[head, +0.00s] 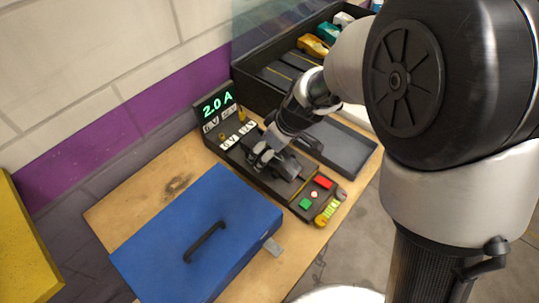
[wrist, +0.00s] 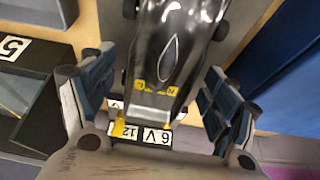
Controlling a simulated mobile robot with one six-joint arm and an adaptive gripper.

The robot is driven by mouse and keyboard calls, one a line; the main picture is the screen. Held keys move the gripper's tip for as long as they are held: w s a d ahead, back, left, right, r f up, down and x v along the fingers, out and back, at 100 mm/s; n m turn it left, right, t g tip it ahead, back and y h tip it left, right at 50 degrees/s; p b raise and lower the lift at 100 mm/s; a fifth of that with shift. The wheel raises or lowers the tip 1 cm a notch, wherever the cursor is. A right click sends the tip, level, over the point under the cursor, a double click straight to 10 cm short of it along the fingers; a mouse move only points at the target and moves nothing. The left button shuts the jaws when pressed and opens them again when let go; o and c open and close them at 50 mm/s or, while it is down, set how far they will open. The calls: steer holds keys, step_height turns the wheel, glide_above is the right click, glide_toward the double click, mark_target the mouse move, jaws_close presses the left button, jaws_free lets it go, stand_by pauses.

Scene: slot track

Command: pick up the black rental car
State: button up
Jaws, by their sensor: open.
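The black car (wrist: 172,45) is glossy with dark wheels and yellow lettering near one end. In the wrist view it lies between the two fingers of my gripper (wrist: 156,105), one finger on each side, with visible gaps. My gripper is open and holds nothing. In the head view my gripper (head: 268,155) is low over the dark control unit (head: 250,173), and it and my arm hide most of the car there.
A green 2.0 A display (head: 217,104) stands at the unit's back left. A blue case (head: 190,240) with a black handle is in front. A grey tray (head: 340,145) lies to the right. A dark rack (head: 255,90) with colored cars is behind. Red (head: 323,182) and green (head: 305,204) buttons are at the unit's right end.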

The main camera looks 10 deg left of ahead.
steer(key=shift+c, duration=0.2)
steer(key=c, duration=1.3)
steer(key=shift+r, duration=0.1)
